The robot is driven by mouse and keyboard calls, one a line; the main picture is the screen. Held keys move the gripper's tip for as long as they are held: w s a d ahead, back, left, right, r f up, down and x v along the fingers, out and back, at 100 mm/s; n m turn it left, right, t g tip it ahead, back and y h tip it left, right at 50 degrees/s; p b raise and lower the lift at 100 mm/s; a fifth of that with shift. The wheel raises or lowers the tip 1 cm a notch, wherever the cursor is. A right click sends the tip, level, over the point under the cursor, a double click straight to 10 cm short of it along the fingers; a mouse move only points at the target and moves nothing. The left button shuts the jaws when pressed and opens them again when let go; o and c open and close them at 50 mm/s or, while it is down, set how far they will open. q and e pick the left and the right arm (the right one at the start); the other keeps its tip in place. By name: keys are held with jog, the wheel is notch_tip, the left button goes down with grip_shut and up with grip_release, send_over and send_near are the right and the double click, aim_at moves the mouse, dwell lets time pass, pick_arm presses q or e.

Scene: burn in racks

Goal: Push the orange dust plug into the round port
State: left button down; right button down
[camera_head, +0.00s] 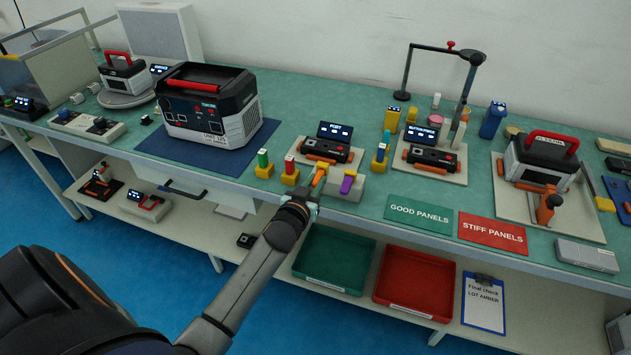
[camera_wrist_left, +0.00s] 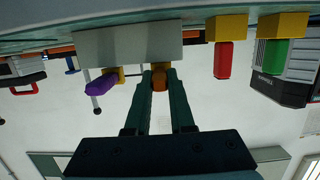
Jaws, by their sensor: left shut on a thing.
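The orange dust plug (camera_head: 319,176) stands at the front edge of the bench, at the left end of a grey block (camera_head: 348,189). My left gripper (camera_head: 304,197) reaches it from the front. In the left wrist view, which looks upside down, the gripper's two fingers (camera_wrist_left: 160,80) are closed on the orange plug (camera_wrist_left: 160,76), right against the grey block (camera_wrist_left: 110,45). I cannot tell whether the plug is still seated in the block. Behind is a black and orange device (camera_head: 325,149) with a lit display; its round port is too small to make out. My right gripper is not in view.
A purple plug (camera_head: 347,184) stands on the grey block, right of the orange one. Red (camera_head: 290,168) and green (camera_head: 263,160) pieces on coloured bases stand to the left. A second device (camera_head: 432,158) stands further right. Green (camera_head: 335,258) and red (camera_head: 414,281) trays lie below the bench.

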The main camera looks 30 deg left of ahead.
aim_at(314, 186)
pick_arm(q)
jog(key=shift+p+v, duration=0.4)
jog(key=shift+v, duration=0.35)
dwell(0.8)
jog(key=shift+f+p+v, duration=0.2)
jog(key=shift+p+v, duration=0.2)
jog(key=shift+v, duration=0.6)
